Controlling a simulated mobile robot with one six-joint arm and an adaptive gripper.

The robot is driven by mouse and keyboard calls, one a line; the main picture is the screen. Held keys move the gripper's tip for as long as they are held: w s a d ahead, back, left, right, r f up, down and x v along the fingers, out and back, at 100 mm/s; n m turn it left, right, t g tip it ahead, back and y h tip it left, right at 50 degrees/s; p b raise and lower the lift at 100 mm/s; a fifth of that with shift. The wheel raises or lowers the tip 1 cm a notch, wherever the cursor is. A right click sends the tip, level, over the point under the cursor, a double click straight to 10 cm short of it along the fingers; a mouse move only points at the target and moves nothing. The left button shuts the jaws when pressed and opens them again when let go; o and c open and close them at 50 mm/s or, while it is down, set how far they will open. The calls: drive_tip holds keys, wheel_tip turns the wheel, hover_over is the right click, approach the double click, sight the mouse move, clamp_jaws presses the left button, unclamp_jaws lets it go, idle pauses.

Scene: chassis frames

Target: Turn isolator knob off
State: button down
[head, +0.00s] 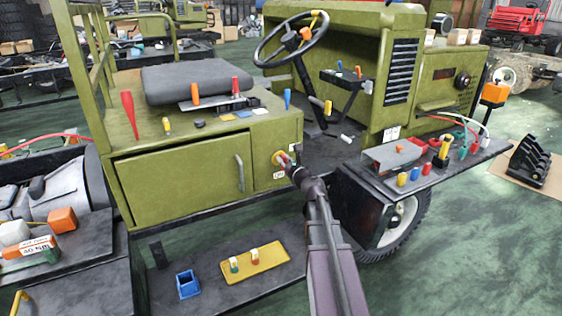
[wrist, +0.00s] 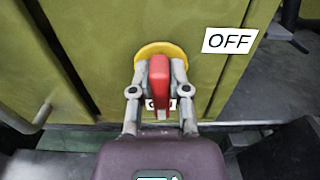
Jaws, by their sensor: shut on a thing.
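The isolator knob is a red handle (wrist: 159,75) on a round yellow base (wrist: 150,50), mounted on the green panel of the vehicle. In the wrist view the handle points down, towards a white label partly hidden behind it. A white OFF label (wrist: 229,40) is to the upper right of the knob. My gripper (wrist: 160,82) has one finger on each side of the red handle and is shut on it. In the head view my gripper (head: 291,163) is at the panel, covering part of the yellow base (head: 278,158).
A green cabinet door with a grey handle (head: 240,172) is left of the knob. A dark side shelf (head: 463,160) with tools is to the right. A low step below holds a yellow tray (head: 268,267) and a blue box (head: 188,284).

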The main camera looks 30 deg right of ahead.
drive_tip(key=shift+a, duration=0.1)
drive_tip(key=n, duration=0.4)
drive_tip(key=shift+a, duration=0.25)
drive_tip(key=n, duration=0.4)
drive_tip(key=shift+a+f, duration=0.2)
drive_tip(key=shift+f, duration=0.05)
drive_tip(key=n, duration=0.3)
drive_tip(key=n+b, duration=0.1)
drive_tip(key=n, duration=0.1)
drive_tip(key=shift+a+f, duration=0.2)
drive_tip(key=shift+f, duration=0.05)
drive_tip(key=n, duration=0.4)
drive_tip(key=shift+f, duration=0.25)
drive_tip(key=shift+n, duration=0.3)
drive_tip(key=c, duration=0.6)
unclamp_jaws()
